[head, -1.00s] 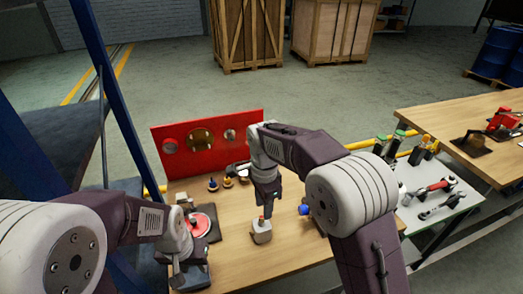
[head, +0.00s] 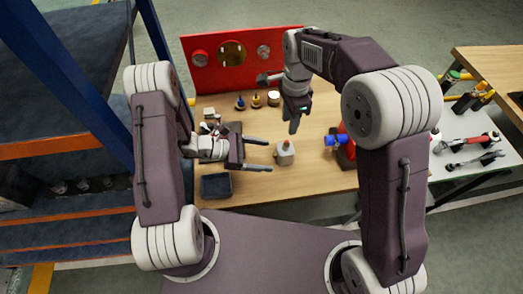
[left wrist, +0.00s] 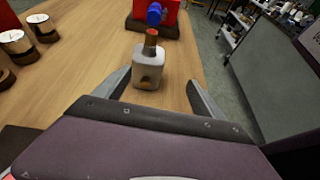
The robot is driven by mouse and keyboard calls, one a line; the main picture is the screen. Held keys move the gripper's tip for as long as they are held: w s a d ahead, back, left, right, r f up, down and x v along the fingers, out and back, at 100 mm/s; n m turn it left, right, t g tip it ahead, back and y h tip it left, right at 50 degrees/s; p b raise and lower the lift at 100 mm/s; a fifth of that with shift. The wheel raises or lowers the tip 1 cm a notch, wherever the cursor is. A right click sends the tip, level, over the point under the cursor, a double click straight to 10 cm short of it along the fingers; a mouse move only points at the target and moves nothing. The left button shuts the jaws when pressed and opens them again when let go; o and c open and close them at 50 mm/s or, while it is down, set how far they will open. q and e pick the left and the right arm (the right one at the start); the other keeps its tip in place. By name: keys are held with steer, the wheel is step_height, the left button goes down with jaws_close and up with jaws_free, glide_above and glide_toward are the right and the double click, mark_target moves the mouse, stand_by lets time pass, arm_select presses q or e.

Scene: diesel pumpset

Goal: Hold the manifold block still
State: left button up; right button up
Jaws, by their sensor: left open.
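The manifold block (head: 285,156) is a small pale grey block with a copper-brown fitting on top, upright on the wooden table. It also shows in the left wrist view (left wrist: 149,72), with a round hole in its near face. My left gripper (head: 270,155) is open and level, its two fingers pointing at the block from the left. In the left wrist view the block stands around the fingertips, with visible gaps on both sides. My right gripper (head: 293,128) points down above and behind the block; its finger gap cannot be made out.
A red panel (head: 205,72) with round fittings stands at the table's back. Several small parts (head: 256,101) sit before it. A red piece with a blue cylinder (head: 336,140) is right of the block. A dark tray (head: 217,196) lies at front left.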

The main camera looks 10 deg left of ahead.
mark_target(285, 153)
arm_select(q)
steer(key=shift+w+a+f+n+t, duration=0.2)
steer(key=shift+w+n+t, duration=0.1)
steer(key=shift+w+n, duration=0.1)
steer(key=shift+w+a+f+n+t, duration=0.1)
steer(key=shift+w+a+n+t, duration=0.05)
steer(key=shift+w+n+t, duration=0.2)
steer(key=shift+w+d+f, duration=0.1)
steer(key=shift+w+f, duration=0.05)
steer(key=shift+w, duration=0.1)
steer(key=x, duration=0.8)
steer(key=shift+d+f, duration=0.15)
steer(key=shift+d, duration=0.25)
steer(key=shift+c, duration=1.2)
jaws_close()
